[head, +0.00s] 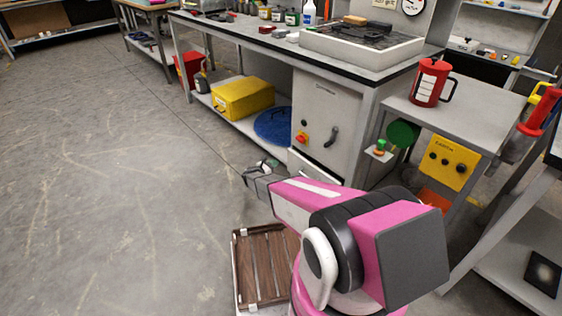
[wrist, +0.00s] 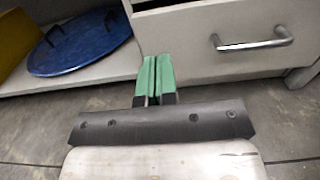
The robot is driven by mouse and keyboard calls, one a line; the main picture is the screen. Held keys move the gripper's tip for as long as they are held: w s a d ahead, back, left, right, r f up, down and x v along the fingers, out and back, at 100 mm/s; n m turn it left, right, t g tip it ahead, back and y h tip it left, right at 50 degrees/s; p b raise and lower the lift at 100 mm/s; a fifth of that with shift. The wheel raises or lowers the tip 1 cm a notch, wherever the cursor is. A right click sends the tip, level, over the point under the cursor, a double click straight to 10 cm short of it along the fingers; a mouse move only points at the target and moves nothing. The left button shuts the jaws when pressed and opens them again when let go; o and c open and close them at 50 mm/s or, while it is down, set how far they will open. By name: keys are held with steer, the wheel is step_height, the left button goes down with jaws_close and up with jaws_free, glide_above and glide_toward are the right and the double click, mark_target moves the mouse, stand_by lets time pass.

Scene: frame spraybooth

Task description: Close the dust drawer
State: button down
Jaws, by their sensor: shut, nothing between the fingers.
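The dust drawer (wrist: 200,45) has a plain pale front with a metal bar handle (wrist: 252,43) and fills the upper right of the wrist view. A dark gap shows above its top edge, so it appears to stand out from the cabinet. In the head view, the drawer area low on the grey cabinet (head: 325,120) is mostly hidden behind my arm. My gripper (wrist: 157,62) is shut and empty, its green fingertips at the left part of the drawer front, left of the handle. I cannot tell if they touch it. In the head view my gripper (head: 262,170) is low before the cabinet.
A blue round lid (wrist: 85,45) and a yellow case (head: 243,98) lie on the low shelf left of the cabinet. A grey side table (head: 465,100) with a red can (head: 430,82) stands at right. The floor at left is clear.

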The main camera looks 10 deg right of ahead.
steer(key=a, duration=0.1)
glide_toward(298, 158)
steer(key=x, duration=0.7)
steer(key=shift+w+d, duration=0.1)
steer(key=shift+d, duration=0.15)
stand_by(0.5)
steer(key=x, duration=0.2)
steer(key=shift+w+d, duration=0.15)
steer(key=shift+d, duration=0.15)
steer(key=shift+a, duration=0.1)
